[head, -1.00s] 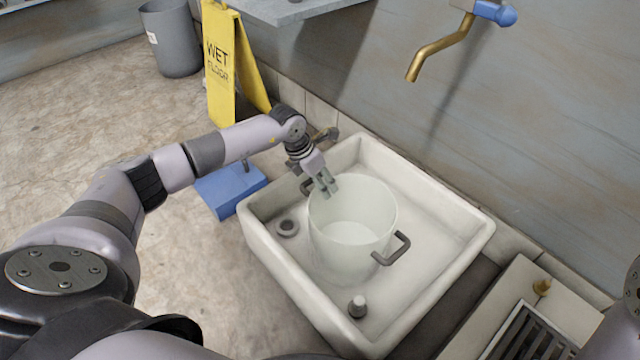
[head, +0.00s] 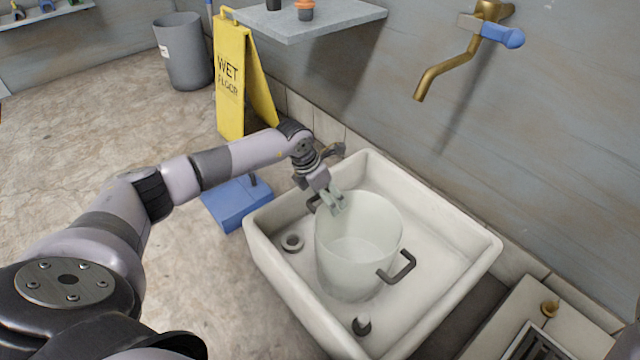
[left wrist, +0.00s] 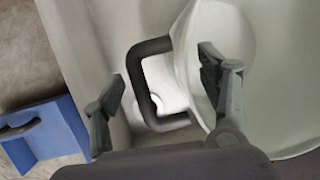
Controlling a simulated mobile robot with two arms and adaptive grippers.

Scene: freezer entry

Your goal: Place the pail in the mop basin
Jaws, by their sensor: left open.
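The translucent white pail (head: 352,268) stands upright inside the white mop basin (head: 455,287), toward its left side. One dark handle (head: 398,267) sticks out on the pail's right side; the other handle (left wrist: 139,75) is on the far left side, near my left gripper. My left gripper (head: 337,203) is at the pail's far left rim. In the left wrist view my left gripper (left wrist: 163,100) is open, with the handle showing between its fingers and one finger over the pail's opening. Contact with the handle cannot be told. My right gripper is not in view.
A brass tap (head: 447,70) juts from the wall above the basin. A grey shelf (head: 320,22) hangs at the back. A yellow wet floor sign (head: 230,90), a grey bin (head: 184,55) and a blue object (head: 235,204) stand left of the basin. A floor grate (head: 535,345) lies at right.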

